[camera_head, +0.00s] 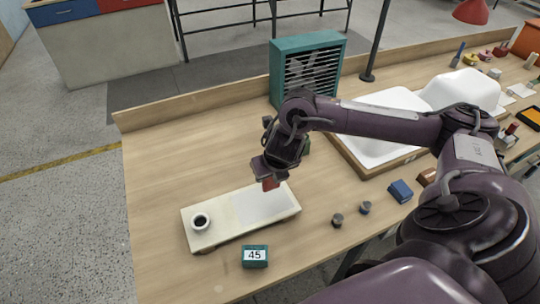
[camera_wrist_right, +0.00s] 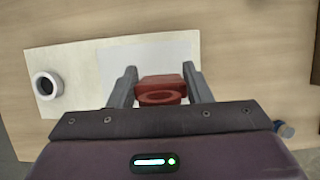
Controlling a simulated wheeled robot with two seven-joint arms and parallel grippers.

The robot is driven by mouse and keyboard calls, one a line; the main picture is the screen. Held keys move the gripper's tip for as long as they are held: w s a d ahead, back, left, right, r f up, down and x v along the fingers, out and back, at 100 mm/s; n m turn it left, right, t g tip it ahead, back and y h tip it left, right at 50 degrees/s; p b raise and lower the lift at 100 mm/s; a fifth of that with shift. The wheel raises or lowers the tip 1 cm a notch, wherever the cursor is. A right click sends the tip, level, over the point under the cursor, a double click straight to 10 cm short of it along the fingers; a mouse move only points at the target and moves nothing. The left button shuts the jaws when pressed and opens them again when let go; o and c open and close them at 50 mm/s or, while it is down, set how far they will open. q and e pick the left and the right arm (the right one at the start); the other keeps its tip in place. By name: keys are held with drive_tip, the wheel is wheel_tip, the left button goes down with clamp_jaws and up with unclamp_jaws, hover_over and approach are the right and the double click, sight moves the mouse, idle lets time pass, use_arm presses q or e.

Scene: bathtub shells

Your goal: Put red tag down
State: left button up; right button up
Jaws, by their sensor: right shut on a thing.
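The red tag (camera_head: 270,183) is at the tip of my right gripper (camera_head: 268,172), over the right end of a pale board (camera_head: 226,237) on the workbench. In the right wrist view the red tag (camera_wrist_right: 161,88) sits between the two grey fingers of my right gripper (camera_wrist_right: 160,85), which is shut on it. Behind it lies a light grey-white rectangle (camera_wrist_right: 115,60) on the board. I cannot tell whether the tag touches the board. My left gripper is not in view.
A white cup with dark contents (camera_head: 200,221) stands on the board's left end. A green block marked 45 (camera_head: 255,256) is in front. Two dark knobs (camera_head: 337,220) and a blue block (camera_head: 401,191) lie to the right. A teal fan box (camera_head: 306,62) and white shells (camera_head: 385,125) stand behind.

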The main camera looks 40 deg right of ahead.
sight(270, 184)
wheel_tip(270, 184, down, 4)
drive_tip(key=shift+f, duration=0.55)
drive_tip(key=o, duration=1)
drive_tip(key=shift+c, duration=0.2)
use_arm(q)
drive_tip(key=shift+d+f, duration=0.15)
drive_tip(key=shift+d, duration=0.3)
use_arm(e)
drive_tip(key=shift+r, duration=0.1)
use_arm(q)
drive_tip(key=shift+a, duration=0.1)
use_arm(e)
drive_tip(key=shift+r, duration=0.1)
